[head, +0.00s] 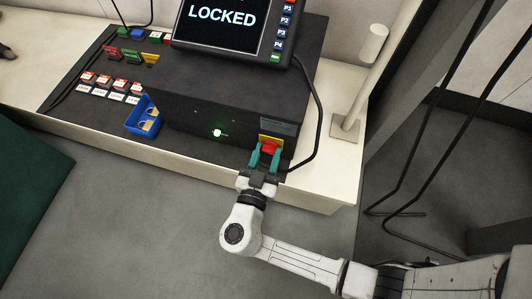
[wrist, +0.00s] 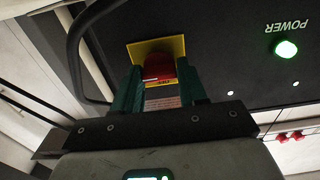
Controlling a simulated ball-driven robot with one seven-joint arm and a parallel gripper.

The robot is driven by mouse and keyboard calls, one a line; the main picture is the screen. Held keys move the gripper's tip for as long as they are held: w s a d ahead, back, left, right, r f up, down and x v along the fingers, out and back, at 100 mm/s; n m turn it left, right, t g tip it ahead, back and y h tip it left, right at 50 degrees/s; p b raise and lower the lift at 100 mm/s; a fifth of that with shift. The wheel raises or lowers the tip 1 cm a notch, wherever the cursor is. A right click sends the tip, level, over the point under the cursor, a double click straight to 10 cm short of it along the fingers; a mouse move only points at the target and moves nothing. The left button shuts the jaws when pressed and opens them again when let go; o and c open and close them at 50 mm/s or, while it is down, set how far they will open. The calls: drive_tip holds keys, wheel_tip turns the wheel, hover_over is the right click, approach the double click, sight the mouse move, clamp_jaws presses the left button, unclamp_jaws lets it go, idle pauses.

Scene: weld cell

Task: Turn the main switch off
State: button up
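The main switch is a red knob (head: 269,148) on a yellow plate (head: 271,139), low on the front of the black control box near its right end. In the wrist view, the red knob (wrist: 158,67) sits between the two green fingers of my gripper (wrist: 160,85), with the yellow plate (wrist: 136,52) behind it. My gripper (head: 265,158) is at the knob, one finger on each side. I cannot tell whether the fingers touch it. A green POWER lamp (head: 217,132) is lit on the box front and also shows in the wrist view (wrist: 286,48).
The control box (head: 240,90) stands on a pale bench (head: 320,190) and carries a screen (head: 222,18) reading LOCKED. A blue bin (head: 143,116) and coloured tags lie left of it. A black cable (head: 319,110) loops along its right side, near a white post (head: 357,85).

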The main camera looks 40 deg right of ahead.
drive_tip(key=c, duration=0.6)
drive_tip(key=shift+o, duration=0.2)
drive_tip(key=shift+n, duration=0.3)
drive_tip(key=n, duration=0.3)
drive_tip(key=shift+p, duration=0.3)
drive_tip(key=n+p, duration=0.1)
drive_tip(key=n, duration=0.2)
drive_tip(key=shift+w+r+n, duration=0.1)
drive_tip(key=shift+r+n, duration=0.05)
drive_tip(key=shift+n, duration=0.15)
drive_tip(key=n+p, duration=0.2)
drive_tip(key=n, duration=0.3)
drive_tip(key=n+p, duration=0.2)
drive_tip(key=n, duration=0.3)
drive_tip(key=shift+a+n+p, duration=0.1)
drive_tip(key=shift+n+p, duration=0.2)
drive_tip(key=shift+p, duration=0.05)
